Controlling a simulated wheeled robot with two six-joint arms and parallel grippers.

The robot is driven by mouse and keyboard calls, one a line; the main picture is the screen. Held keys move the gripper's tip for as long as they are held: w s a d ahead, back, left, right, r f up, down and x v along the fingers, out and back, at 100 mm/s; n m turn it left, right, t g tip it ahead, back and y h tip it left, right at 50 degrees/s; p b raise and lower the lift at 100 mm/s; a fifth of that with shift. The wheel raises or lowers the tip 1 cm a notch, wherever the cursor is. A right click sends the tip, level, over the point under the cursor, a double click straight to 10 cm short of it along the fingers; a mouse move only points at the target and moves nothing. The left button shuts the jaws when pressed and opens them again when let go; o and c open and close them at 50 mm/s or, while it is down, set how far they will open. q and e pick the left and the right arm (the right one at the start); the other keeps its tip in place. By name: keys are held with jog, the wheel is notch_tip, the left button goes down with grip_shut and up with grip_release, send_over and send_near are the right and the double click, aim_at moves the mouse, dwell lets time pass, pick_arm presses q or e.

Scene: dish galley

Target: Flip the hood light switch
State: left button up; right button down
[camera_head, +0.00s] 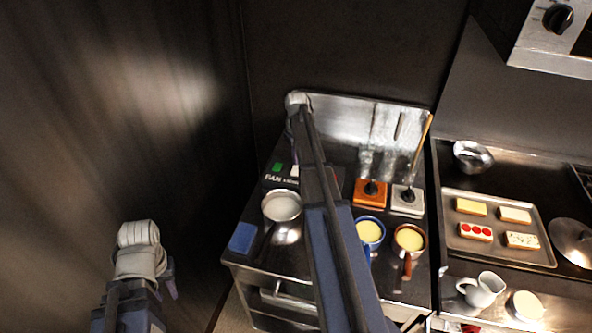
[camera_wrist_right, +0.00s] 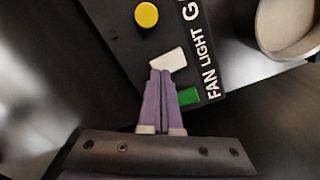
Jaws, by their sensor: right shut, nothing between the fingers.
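The control panel in the right wrist view has a white switch (camera_wrist_right: 168,60) beside the word LIGHT and a green switch (camera_wrist_right: 188,96) beside the word FAN. The white switch also shows in the head view (camera_head: 295,171), with the green one (camera_head: 277,167) to its left. My right gripper (camera_wrist_right: 163,72) is shut and empty, its fingertips at the near edge of the white switch. Contact is hard to tell. In the head view my right arm hides part of the panel. My left gripper is low at the left, with its fingers not clearly visible.
A yellow knob (camera_wrist_right: 146,15) sits beyond the white switch. A tray (camera_head: 497,257) of food pieces lies further right.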

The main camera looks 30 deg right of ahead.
aim_at(297, 167)
jog(key=shift+f+b, duration=0.9)
dwell(0.5)
notch_tip(297, 167, up, 7)
jog(key=p, duration=0.7)
dwell(0.3)
dwell(0.4)
